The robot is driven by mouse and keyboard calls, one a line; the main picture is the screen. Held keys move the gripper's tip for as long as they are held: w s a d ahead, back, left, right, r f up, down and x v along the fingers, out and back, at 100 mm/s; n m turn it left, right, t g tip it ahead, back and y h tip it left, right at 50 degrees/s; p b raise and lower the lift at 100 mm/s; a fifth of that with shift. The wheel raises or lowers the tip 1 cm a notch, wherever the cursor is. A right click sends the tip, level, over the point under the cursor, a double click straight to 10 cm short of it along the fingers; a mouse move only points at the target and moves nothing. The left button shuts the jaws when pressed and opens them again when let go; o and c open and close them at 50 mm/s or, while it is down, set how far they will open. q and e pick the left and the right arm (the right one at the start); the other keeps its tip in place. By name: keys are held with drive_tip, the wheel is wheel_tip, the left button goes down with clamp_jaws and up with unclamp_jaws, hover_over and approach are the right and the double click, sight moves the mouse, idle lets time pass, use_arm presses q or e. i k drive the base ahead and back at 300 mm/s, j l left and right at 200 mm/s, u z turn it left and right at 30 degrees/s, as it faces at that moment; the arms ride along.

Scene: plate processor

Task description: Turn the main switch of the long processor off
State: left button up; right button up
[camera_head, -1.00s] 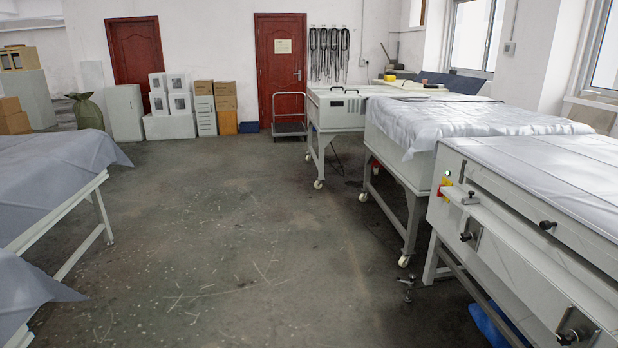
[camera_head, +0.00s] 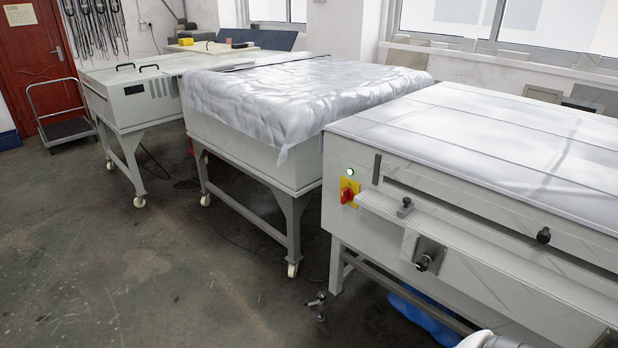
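The long processor (camera_head: 349,237) is the pale grey machine at the right, with a grey sheet over its top. Its main switch (camera_head: 347,196) is a red rotary knob on a yellow plate at the left end of the front face. A small green lamp (camera_head: 350,172) glows just above the switch. The knob's exact angle is too small to tell. A white rounded piece of my own body shows at the bottom edge. Neither of my grippers is in view.
Black knobs (camera_head: 543,236) and a metal bracket (camera_head: 428,254) stick out from the processor's front. A sheet-covered table on casters (camera_head: 245,155) and another machine (camera_head: 135,108) stand to the left. A trolley (camera_head: 64,130) stands by the red door. The floor (camera_head: 130,250) at front left is clear.

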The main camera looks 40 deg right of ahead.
sight(346, 194)
drive_tip(key=i+z, duration=0.5)
drive_tip(key=i+j+z, duration=0.2)
drive_tip(key=i+z, duration=0.25)
drive_tip(key=i+j+z, duration=0.5)
drive_tip(key=l, duration=0.1)
